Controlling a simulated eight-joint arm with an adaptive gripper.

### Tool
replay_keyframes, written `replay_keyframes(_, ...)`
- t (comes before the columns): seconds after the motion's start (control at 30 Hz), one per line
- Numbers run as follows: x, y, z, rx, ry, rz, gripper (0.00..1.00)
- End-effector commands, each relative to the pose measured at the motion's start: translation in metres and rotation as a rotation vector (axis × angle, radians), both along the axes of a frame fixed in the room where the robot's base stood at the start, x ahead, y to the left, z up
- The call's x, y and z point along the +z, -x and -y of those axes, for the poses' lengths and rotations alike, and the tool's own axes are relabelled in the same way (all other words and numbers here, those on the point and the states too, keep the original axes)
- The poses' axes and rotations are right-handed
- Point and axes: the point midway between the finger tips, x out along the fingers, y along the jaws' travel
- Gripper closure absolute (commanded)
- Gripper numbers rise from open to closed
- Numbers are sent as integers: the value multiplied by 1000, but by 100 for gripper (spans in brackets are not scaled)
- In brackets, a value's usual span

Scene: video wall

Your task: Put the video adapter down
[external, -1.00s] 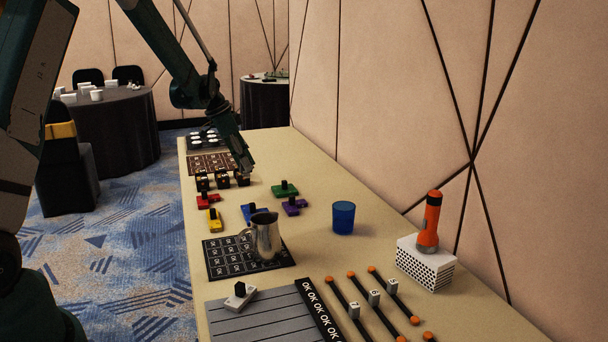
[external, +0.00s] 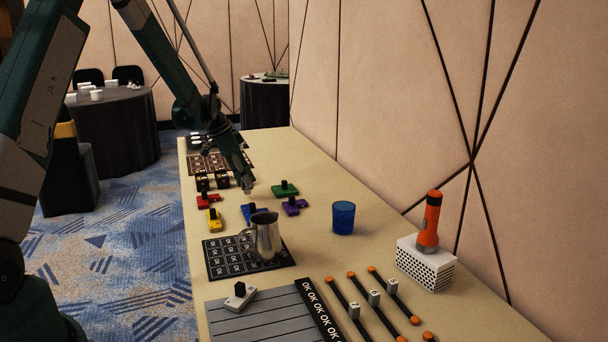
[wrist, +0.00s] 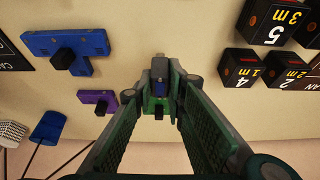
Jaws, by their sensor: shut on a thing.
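My gripper (external: 247,184) is low over the far half of the table, left of the green piece. In the wrist view its fingers (wrist: 160,92) are closed around a small dark grey piece with some blue on it, apparently the video adapter (wrist: 159,68). A small pale tip of the adapter (external: 249,191) shows below the fingers in the external view. Most of it is hidden by the fingers. I cannot tell whether it touches the table.
Dark numbered cubes (external: 222,181) stand close by on the left.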

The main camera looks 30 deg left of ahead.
Motion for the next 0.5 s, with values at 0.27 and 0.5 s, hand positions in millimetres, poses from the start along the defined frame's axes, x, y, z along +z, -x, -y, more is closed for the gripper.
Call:
replay_keyframes(0.27,-11,0,0,0,0,0,96)
replay_keyframes(0.5,-12,0,0,0,0,0,96)
